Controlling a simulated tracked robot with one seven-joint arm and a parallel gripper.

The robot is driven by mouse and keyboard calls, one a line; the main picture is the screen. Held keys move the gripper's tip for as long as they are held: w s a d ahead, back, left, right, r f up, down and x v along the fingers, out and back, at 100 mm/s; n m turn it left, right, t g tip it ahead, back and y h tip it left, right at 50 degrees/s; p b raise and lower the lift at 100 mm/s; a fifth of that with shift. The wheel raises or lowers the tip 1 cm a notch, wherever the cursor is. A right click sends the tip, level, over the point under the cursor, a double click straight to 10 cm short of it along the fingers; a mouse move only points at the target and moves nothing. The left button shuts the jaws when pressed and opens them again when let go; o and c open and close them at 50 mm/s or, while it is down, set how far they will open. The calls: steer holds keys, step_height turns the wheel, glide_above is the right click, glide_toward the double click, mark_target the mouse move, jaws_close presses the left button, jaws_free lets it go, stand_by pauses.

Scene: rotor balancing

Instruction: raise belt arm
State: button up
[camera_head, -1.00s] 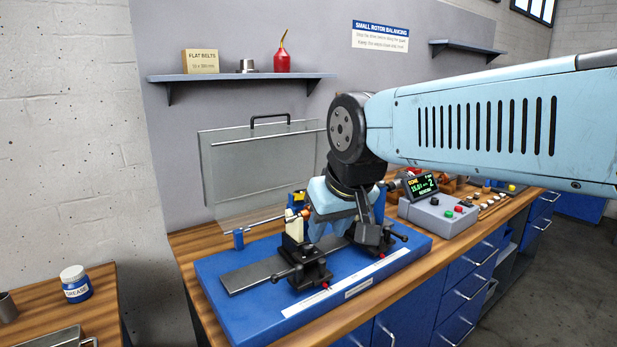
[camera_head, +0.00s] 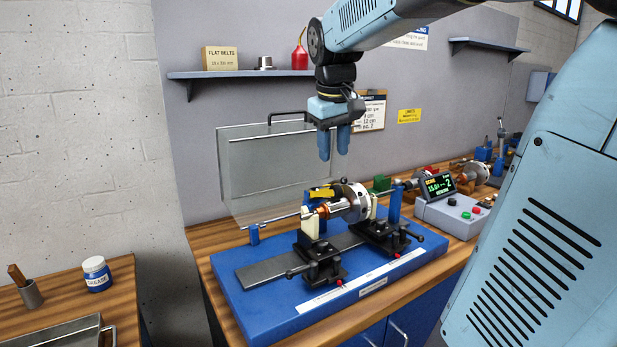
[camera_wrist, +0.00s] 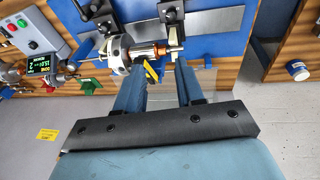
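My gripper (camera_head: 334,156) hangs fingers-down in the air above the balancing machine, clear of it. In the wrist view my gripper (camera_wrist: 160,72) has its two blue fingers apart with nothing held between them. The rotor (camera_head: 350,203), a metal disc with a copper-coloured part on a shaft, sits across two black supports. A yellow piece (camera_head: 321,192), which may be part of the belt arm, lies low behind the rotor's left part. The yellow piece also shows between the fingers in the wrist view (camera_wrist: 151,72), below them. I cannot tell the belt arm's full outline.
A clear guard panel (camera_head: 260,170) with a black handle stands behind the machine. The blue base (camera_head: 255,292) rests on the wooden bench. The control box (camera_head: 450,216) with a lit display is at right. A shelf (camera_head: 235,74) is above. The air around my gripper is free.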

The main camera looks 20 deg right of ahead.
steer(key=w+d+r+n+g, duration=0.1)
steer(key=w+d, duration=0.2)
steer(key=w, duration=0.3)
steer(key=w+d+g, duration=0.1)
steer(key=w+d, duration=0.2)
steer(key=w, duration=0.2)
glide_toward(329, 187)
steer(key=shift+h, duration=0.3)
steer(key=s+f, duration=0.1)
steer(key=s+d+f, duration=0.1)
steer(key=f, duration=0.1)
steer(key=s+d+f, duration=0.1)
steer(key=s+f, duration=0.1)
steer(key=shift+d+f, duration=0.1)
steer(key=shift+d, duration=0.1)
steer(key=shift+c, duration=0.4)
jaws_close()
